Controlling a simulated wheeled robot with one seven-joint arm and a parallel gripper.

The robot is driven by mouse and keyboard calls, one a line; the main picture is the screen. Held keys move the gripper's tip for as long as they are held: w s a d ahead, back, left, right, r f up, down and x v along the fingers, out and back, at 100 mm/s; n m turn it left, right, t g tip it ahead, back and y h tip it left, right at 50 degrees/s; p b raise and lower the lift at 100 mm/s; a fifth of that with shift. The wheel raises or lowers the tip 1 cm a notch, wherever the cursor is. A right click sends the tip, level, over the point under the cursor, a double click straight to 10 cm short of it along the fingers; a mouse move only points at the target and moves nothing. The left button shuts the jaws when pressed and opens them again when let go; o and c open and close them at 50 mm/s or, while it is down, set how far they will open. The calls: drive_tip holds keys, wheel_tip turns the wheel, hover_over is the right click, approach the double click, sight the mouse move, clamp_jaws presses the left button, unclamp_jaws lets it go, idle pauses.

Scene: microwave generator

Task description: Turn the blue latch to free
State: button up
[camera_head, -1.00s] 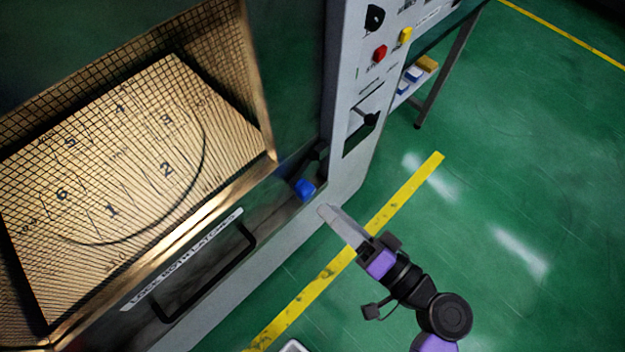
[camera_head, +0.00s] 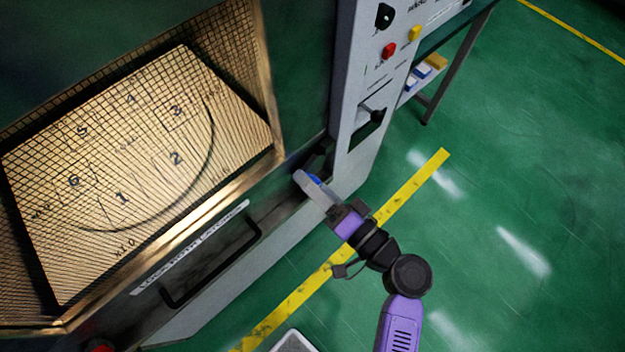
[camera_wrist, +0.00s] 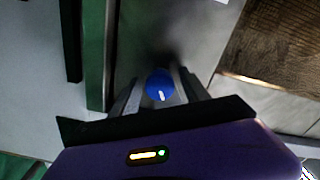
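The blue latch (camera_head: 314,180) sits at the lower right corner of the microwave door in the head view, mostly hidden behind my gripper (camera_head: 306,178). In the wrist view the blue latch (camera_wrist: 160,86) is a round knob with a small white mark near its lower edge. My gripper's fingers (camera_wrist: 160,90) stand apart on its left and right. The knob lies between them, and I cannot tell whether the fingers touch it.
The door has a black handle (camera_head: 212,262) and a white label strip (camera_head: 195,247). A control panel with a red button (camera_head: 389,49) and a yellow button (camera_head: 414,33) is at the right. A shelf table (camera_head: 450,60) stands behind. Green floor at right is clear.

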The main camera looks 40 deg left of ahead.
clamp_jaws()
drive_tip(key=m+p, duration=0.1)
drive_tip(key=m, duration=0.3)
drive_tip(key=shift+w+d+f+m, duration=0.1)
drive_tip(key=shift+m, duration=0.3)
drive_tip(key=m+p, duration=0.2)
drive_tip(key=m, duration=0.2)
drive_tip(key=shift+m, duration=0.3)
drive_tip(key=m+p, duration=0.2)
drive_tip(key=m, duration=0.3)
drive_tip(key=shift+f, duration=0.1)
drive_tip(key=shift+s+f+m+p, duration=0.15)
drive_tip(key=shift+m+p, duration=0.35)
drive_tip(key=shift+m, duration=0.35)
drive_tip(key=shift+s+r+m+p, duration=0.1)
drive_tip(key=shift+m+p, duration=0.4)
drive_tip(key=shift+m, duration=0.35)
drive_tip(key=shift+f, duration=0.15)
